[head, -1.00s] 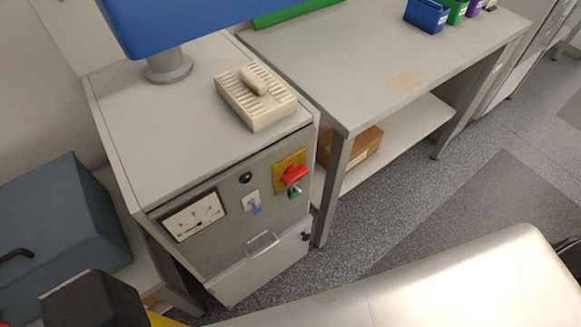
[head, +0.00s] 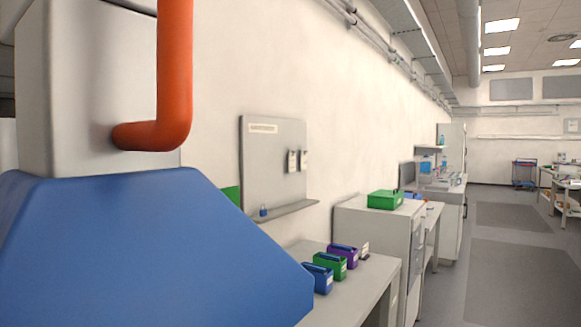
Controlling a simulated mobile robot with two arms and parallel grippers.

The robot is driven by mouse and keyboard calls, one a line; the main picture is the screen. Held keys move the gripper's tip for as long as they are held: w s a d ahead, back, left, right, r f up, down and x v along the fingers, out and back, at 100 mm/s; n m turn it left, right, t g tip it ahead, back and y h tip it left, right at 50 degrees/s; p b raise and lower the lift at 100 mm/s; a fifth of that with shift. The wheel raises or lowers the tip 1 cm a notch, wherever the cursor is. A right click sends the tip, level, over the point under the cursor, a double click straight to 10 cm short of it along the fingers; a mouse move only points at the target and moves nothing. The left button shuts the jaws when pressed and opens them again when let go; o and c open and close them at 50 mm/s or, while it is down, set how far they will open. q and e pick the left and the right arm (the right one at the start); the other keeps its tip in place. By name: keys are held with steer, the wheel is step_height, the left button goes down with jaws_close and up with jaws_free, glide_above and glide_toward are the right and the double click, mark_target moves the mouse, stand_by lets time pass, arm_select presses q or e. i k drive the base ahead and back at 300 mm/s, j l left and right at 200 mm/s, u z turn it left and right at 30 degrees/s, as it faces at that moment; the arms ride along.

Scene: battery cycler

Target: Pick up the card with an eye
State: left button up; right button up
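I cannot make out any card with an eye in the head view. Two small pale tags or cards (head: 292,161) hang on a grey wall board (head: 262,180), too small to read. Neither of my grippers is in view.
A large blue hood (head: 150,255) with an orange pipe (head: 175,80) fills the left. Blue (head: 321,280), green (head: 331,266) and purple (head: 343,256) bins stand on a grey bench (head: 372,275). A green box (head: 385,200) sits on a cabinet (head: 375,222). Floor (head: 500,260) is free at the right.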

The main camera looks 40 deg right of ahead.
mark_target(292, 159)
steer(key=i+l, duration=0.1)
steer(key=l, duration=0.35)
steer(key=i+l, duration=0.1)
steer(key=l, duration=0.3)
steer(key=i+l+u, duration=0.1)
steer(key=l, duration=0.35)
steer(key=i+l, duration=0.1)
steer(key=l, duration=0.3)
